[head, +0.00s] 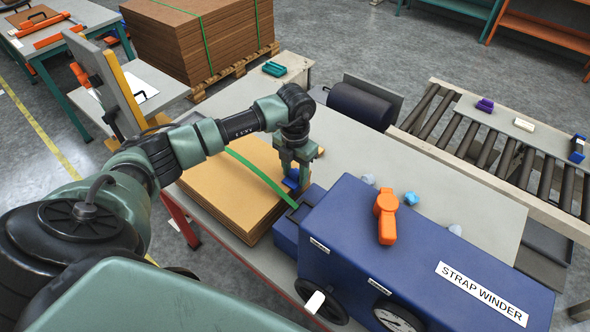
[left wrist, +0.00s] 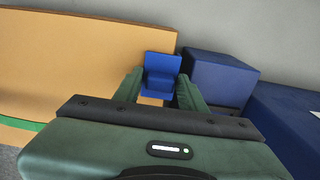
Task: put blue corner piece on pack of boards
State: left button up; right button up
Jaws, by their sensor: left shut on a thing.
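The blue corner piece (head: 292,181) is in my left gripper (head: 295,176), at the right edge of the pack of boards. In the left wrist view the blue corner piece (left wrist: 161,72) shows between the two green fingers of the left gripper (left wrist: 160,92), which is shut on it. The pack of boards (head: 222,188) is a flat tan stack on the table. It fills the left of the left wrist view (left wrist: 80,60). I cannot tell whether the piece touches the boards. My right gripper is not in view.
A green strap (head: 258,172) runs over the boards to the blue strap winder (head: 400,255), close on the right. An orange tool (head: 386,215) lies on the winder. A black roller (head: 360,104) and a roller conveyor (head: 470,140) stand behind. The table (head: 410,170) has bare room beyond the winder.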

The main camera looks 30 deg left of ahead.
aim_at(295, 172)
pick_arm(q)
jog(key=shift+f, duration=0.1)
jog(key=shift+f, duration=0.15)
jog(key=o, duration=1.3)
jog(key=shift+o, duration=0.2)
jog(key=shift+r, duration=0.2)
jog(key=shift+r, duration=0.15)
notch_tip(295, 172, up, 12)
jog(key=b, duration=0.3)
jog(key=shift+b, duration=0.4)
